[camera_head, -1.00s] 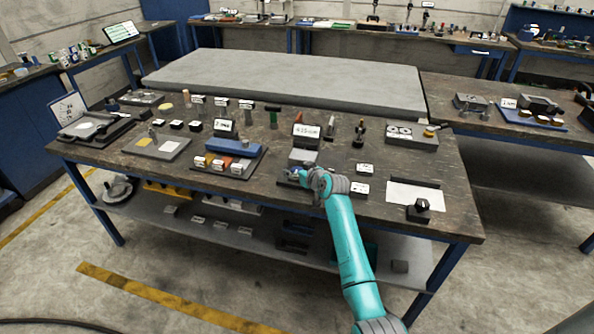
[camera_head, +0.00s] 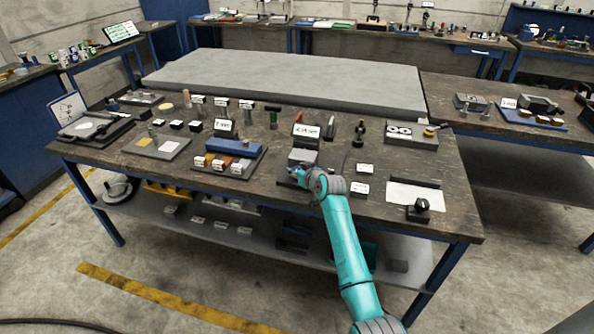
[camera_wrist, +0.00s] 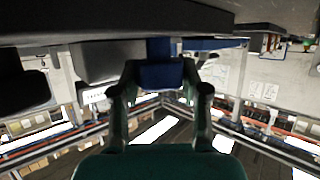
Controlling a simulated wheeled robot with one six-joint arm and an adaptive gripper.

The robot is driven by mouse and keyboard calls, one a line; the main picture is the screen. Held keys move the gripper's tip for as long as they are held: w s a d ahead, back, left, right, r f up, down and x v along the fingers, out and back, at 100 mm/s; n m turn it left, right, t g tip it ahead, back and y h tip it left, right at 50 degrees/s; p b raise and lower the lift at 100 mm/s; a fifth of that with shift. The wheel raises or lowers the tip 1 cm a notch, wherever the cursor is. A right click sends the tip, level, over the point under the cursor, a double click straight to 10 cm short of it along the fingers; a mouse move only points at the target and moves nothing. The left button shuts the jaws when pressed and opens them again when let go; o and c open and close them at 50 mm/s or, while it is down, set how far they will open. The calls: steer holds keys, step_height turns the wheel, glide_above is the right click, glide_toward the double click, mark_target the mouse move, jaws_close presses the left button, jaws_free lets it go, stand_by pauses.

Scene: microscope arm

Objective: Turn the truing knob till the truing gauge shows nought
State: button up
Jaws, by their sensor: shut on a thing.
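My gripper (camera_wrist: 161,92) is shut on the blue truing knob (camera_wrist: 161,75), which sits between its two fingers in the wrist view. In the head view my gripper (camera_head: 296,177) is at the front edge of the bench, in front of a grey block (camera_head: 303,156). The knob is mostly hidden by my gripper there. A white display (camera_head: 307,130), which looks like the truing gauge, stands just behind the block. Its figures are too small to read surely.
The bench (camera_head: 330,200) holds a blue-topped fixture (camera_head: 233,147) to the left, small white labels (camera_head: 360,187) close to the right of my wrist, and a white sheet (camera_head: 412,195) farther right. A black knob block (camera_head: 420,208) stands at the right front. A lower shelf runs beneath.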

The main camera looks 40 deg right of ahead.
steer(key=m+h, duration=0.2)
steer(key=m+g+h, duration=0.1)
steer(key=m+h, duration=0.1)
steer(key=shift+a+g, duration=0.1)
steer(key=shift+g, duration=0.2)
steer(key=m+g+h, duration=0.4)
steer(key=m+h, duration=0.1)
steer(key=shift+w, duration=0.1)
steer(key=m+g+h, duration=0.1)
steer(key=m+g, duration=0.3)
steer(key=shift+r+g+h, duration=0.1)
steer(key=shift+g+h, duration=0.3)
steer(key=shift+m+g, duration=1)
steer(key=shift+s+f+m+g, duration=0.2)
steer(key=shift+m+g, duration=0.7)
steer(key=shift+g, duration=0.1)
steer(key=o, duration=1.2)
steer(key=shift+c, duration=0.2)
